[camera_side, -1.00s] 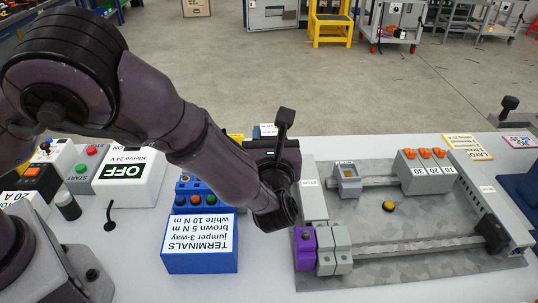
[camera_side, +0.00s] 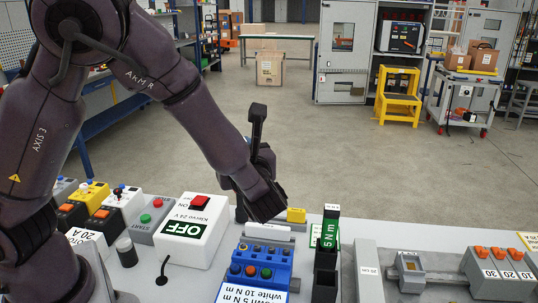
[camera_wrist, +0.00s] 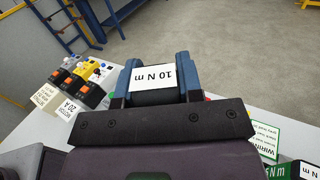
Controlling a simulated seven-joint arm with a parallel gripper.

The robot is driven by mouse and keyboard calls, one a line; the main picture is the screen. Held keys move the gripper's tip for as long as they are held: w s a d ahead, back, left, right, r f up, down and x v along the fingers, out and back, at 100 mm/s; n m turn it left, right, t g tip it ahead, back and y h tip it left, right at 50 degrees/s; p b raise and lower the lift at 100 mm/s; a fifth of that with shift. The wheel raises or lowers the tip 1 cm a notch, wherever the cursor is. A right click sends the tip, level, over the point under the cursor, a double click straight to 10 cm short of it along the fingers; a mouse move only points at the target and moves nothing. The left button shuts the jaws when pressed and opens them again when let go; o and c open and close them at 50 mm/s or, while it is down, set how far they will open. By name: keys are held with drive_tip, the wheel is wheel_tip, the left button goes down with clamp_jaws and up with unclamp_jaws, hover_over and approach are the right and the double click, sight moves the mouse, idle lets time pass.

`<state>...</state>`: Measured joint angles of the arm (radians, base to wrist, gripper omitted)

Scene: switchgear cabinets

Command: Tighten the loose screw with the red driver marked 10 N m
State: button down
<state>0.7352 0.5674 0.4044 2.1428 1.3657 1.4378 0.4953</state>
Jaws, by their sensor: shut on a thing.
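My gripper (camera_wrist: 152,82) has blue fingers shut on a block with a white label reading 10 N m (camera_wrist: 154,77), the driver's marked end. Its red part cannot be made out, and its tip is hidden. A green driver marked 5 N m (camera_side: 330,232) stands upright in a black holder (camera_side: 325,284) to the right. The loose screw cannot be made out in either view.
A white box marked OFF (camera_side: 190,232) with a red switch stands left of the terminals box. Grey modules with orange tops (camera_side: 497,268) and a small grey block (camera_side: 409,270) sit at the right. The floor behind the bench is open.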

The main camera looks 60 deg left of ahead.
idle(0.4)
drive_tip(key=m+t+h, duration=0.2)
drive_tip(key=m+t, duration=0.2)
drive_tip(key=t, duration=0.1)
hover_over(242, 217)
drive_tip(key=x, duration=0.3)
wheel_tip(242, 217, down, 6)
drive_tip(key=shift+s+a+r+n+g+y, duration=0.15)
drive_tip(key=shift+n+g+y, duration=0.35)
drive_tip(key=shift+n+g, duration=0.65)
drive_tip(key=shift+s+a+f+n+g+y, duration=0.15)
drive_tip(key=shift+n+g+y, duration=0.35)
drive_tip(key=shift+n+g, duration=0.6)
drive_tip(key=shift+d+r+m+g, duration=0.15)
drive_tip(key=shift+m+g, duration=0.1)
drive_tip(key=shift+f, duration=1)
drive_tip(key=shift+g, duration=0.3)
drive_tip(key=shift+s+n+g, duration=0.15)
drive_tip(key=shift+n+g, duration=0.45)
